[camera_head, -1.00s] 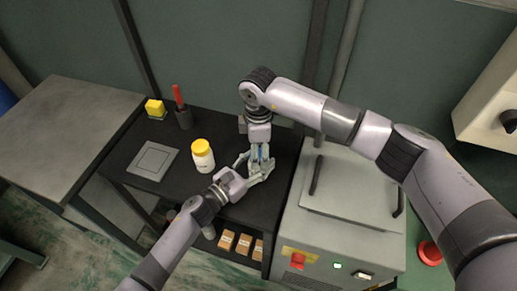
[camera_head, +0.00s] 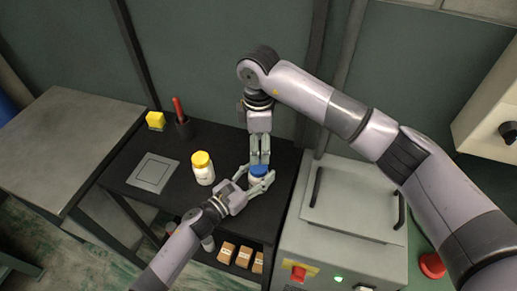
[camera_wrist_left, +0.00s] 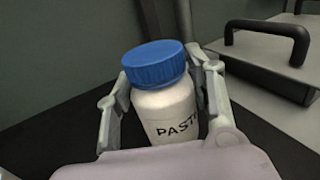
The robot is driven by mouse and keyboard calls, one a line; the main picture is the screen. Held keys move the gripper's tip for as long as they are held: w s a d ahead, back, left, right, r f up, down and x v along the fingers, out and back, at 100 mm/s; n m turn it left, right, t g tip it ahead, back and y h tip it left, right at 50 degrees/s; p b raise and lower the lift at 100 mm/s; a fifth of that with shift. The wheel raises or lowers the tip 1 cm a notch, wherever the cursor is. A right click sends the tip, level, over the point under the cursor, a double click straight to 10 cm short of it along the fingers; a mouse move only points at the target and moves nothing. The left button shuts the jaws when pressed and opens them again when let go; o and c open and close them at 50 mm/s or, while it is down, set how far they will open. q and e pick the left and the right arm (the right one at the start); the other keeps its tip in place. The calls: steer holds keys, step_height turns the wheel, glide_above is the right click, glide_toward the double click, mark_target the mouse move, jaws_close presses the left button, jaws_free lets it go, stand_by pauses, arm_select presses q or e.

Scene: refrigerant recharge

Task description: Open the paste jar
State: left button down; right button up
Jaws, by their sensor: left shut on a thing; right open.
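The paste jar (camera_head: 257,178) is white with a blue lid (camera_head: 260,170) and stands upright on the black shelf top. In the left wrist view the jar (camera_wrist_left: 165,112) shows "PAST" on its label, and the blue lid (camera_wrist_left: 153,64) sits on it. My left gripper (camera_head: 258,182) is shut on the jar's body, one finger on each side. My right gripper (camera_head: 260,158) is open and points down just behind and above the lid. Whether its fingertips touch the lid cannot be told.
A white jar with a yellow lid (camera_head: 203,168) stands left of my left gripper. Further left are a grey square plate (camera_head: 153,172), a yellow block (camera_head: 155,120) and a dark cup with a red-handled tool (camera_head: 183,127). A grey machine (camera_head: 345,215) with handles borders the right side.

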mark_target(259, 166)
step_height(259, 166, down, 8)
steer(key=shift+r, duration=0.1)
stand_by(0.4)
steer(key=c, duration=1.2)
steer(key=o, duration=1.3)
steer(key=shift+r, duration=2.3)
arm_select(q)
steer(key=c, duration=0.7)
jaws_free()
